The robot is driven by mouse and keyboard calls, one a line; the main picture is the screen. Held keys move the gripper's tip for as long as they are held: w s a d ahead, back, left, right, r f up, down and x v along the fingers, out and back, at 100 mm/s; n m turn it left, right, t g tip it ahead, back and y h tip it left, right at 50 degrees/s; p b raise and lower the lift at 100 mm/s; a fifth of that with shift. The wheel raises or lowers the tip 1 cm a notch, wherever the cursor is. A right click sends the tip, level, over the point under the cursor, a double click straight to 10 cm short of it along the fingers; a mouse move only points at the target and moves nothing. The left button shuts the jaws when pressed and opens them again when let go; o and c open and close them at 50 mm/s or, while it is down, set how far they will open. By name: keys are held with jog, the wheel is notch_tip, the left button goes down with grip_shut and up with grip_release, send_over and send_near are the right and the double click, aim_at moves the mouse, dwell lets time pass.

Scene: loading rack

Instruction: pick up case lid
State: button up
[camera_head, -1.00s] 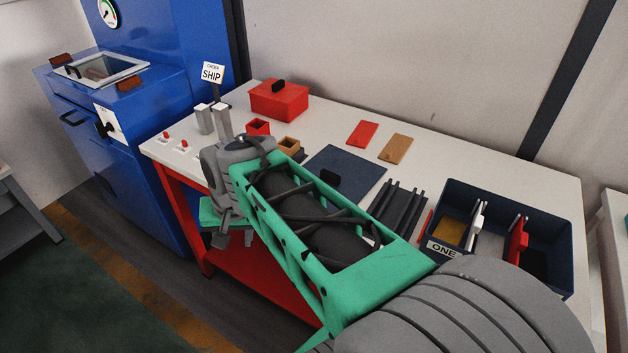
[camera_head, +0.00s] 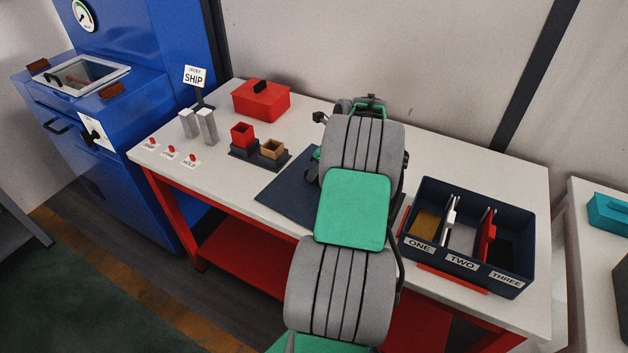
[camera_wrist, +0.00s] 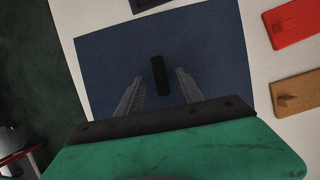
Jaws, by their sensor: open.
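The case lid looks to be the flat dark blue panel (camera_head: 285,192) lying on the white table, partly hidden by my arm in the head view. In the wrist view the panel (camera_wrist: 105,65) fills the middle, with a black upright handle (camera_wrist: 159,75) on it. My gripper (camera_wrist: 159,76) is open and empty over the panel, with the handle between its two grey fingertips. I cannot tell how high the fingertips are. The matching dark blue case (camera_head: 520,218) stands open at the right of the table, with dividers inside.
A red plate (camera_wrist: 292,22) and a tan plate (camera_wrist: 297,93) lie beside the panel. A stand with red (camera_head: 243,134) and tan (camera_head: 272,149) boxes is on its left. A red lidded box (camera_head: 261,103) stands at the back, the SHIP sign (camera_head: 195,77) left of it.

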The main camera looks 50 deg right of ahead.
jog(key=shift+x, duration=0.95)
grip_shut()
